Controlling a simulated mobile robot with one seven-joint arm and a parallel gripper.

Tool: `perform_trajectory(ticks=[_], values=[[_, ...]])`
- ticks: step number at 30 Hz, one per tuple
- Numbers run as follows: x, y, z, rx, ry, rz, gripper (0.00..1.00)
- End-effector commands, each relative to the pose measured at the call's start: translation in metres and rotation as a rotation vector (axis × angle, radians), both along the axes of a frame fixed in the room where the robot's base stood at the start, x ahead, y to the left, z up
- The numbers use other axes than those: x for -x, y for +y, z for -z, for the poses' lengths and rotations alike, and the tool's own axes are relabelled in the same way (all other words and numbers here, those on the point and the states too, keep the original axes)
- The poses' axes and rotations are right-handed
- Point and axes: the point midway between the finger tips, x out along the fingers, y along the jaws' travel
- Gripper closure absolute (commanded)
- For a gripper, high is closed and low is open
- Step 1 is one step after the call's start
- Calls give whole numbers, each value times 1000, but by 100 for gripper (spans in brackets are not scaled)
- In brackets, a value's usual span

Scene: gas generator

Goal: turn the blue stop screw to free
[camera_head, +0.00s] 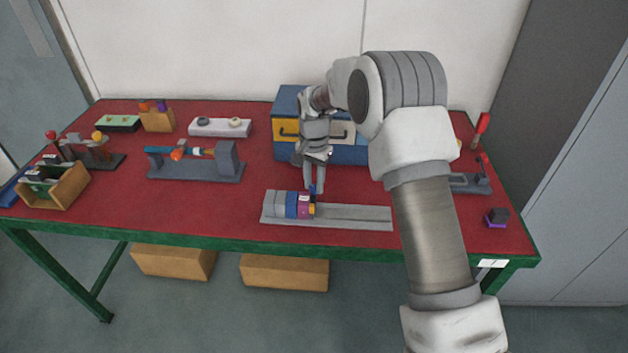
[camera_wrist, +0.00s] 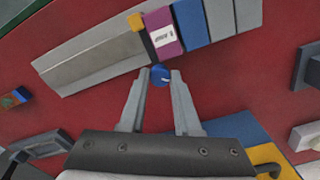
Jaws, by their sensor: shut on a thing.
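The blue stop screw (camera_wrist: 160,75) shows as a round blue head between my fingertips in the wrist view. It also shows as a small blue spot (camera_head: 313,189) under my gripper in the head view. My gripper (camera_wrist: 161,78) is shut on it, one finger on each side. That row has a purple block with a white label (camera_wrist: 163,31), a blue block (camera_wrist: 190,22) and grey ones. The screw's turn position cannot be told.
A blue and yellow drawer box (camera_head: 287,152) stands behind my gripper. A grey fixture (camera_head: 195,171) with a blue and orange rod is to the left. A wooden box (camera_head: 55,190) sits far left. A dark block (camera_head: 496,217) lies at the right. Red tabletop is free around the rail.

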Motion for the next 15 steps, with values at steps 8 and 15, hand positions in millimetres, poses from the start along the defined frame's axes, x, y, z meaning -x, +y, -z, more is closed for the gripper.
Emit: perform_trajectory(ticks=[8, 15], values=[[0, 0, -1, -1, -1, -263, 100], [-1, 0, -1, -1, -1, -487, 100]])
